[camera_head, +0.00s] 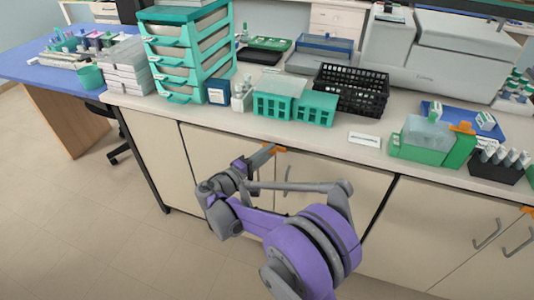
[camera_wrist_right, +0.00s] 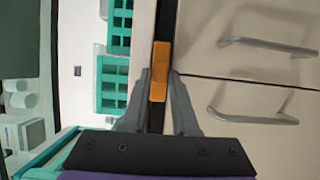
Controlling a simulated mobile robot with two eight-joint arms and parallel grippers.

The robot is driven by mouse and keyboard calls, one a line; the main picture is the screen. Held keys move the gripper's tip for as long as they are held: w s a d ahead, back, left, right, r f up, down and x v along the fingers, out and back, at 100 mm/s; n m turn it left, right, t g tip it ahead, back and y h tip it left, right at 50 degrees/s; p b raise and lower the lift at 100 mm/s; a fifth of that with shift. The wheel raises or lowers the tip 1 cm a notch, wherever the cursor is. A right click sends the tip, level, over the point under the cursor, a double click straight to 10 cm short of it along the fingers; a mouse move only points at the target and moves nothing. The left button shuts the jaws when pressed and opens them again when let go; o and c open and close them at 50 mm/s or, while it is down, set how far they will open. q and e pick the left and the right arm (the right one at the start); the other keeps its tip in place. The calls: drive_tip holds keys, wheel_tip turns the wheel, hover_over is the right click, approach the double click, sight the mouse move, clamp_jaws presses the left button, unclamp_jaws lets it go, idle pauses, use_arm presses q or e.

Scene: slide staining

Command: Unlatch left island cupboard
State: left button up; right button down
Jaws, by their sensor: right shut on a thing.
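The left island cupboard has two cream doors, a left one (camera_head: 205,146) and a right one (camera_head: 335,190), below the counter. An orange latch (camera_head: 281,149) sits at the top of the doors, just under the counter edge. In the wrist view the orange latch (camera_wrist_right: 161,58) lies along a dark gap, with two grey bar handles (camera_wrist_right: 268,47) to its right. My right gripper (camera_head: 268,152) reaches the latch from the front. In the wrist view the right gripper (camera_wrist_right: 159,76) has its fingers on either side of the latch's lower part, shut on it. My left gripper is out of view.
The counter (camera_head: 225,118) above carries teal drawers (camera_head: 187,50), teal racks (camera_head: 280,98), a black basket (camera_head: 350,89) and a green holder (camera_head: 425,147). Another cupboard (camera_head: 440,225) with handles and an orange latch (camera_head: 528,209) is at the right.

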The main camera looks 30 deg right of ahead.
drive_tip(key=c, duration=0.8)
unclamp_jaws()
drive_tip(key=shift+a, duration=0.1)
drive_tip(key=v, duration=1)
drive_tip(key=shift+s+a+p, duration=0.15)
drive_tip(key=shift+a+p, duration=0.15)
drive_tip(key=shift+p, duration=0.1)
